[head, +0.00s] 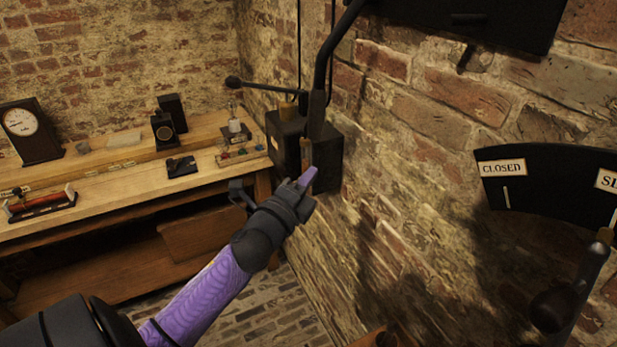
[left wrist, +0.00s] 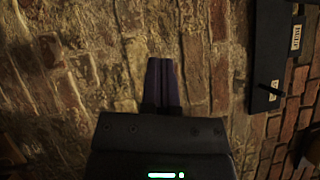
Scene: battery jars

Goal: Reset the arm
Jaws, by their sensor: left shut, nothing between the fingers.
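My left arm comes in from the lower left of the head view. Its left gripper (head: 306,178) points at the brick wall, just in front of a black wall box (head: 285,135) and partly over its lower part. A black lever arm with a round knob (head: 233,82) reaches out left above the box. A thick dark curved rod (head: 325,60) rises from the box. In the left wrist view the gripper's purple fingers (left wrist: 162,78) lie together, shut and empty, with brick wall beyond. My right gripper is not in view.
A wooden bench (head: 110,190) with a gauge (head: 28,130) and small devices stands at the left. A dark curved plate (head: 545,175) labelled CLOSED and a black lever (head: 570,300) are at the right. A dark panel (head: 480,15) hangs at the top.

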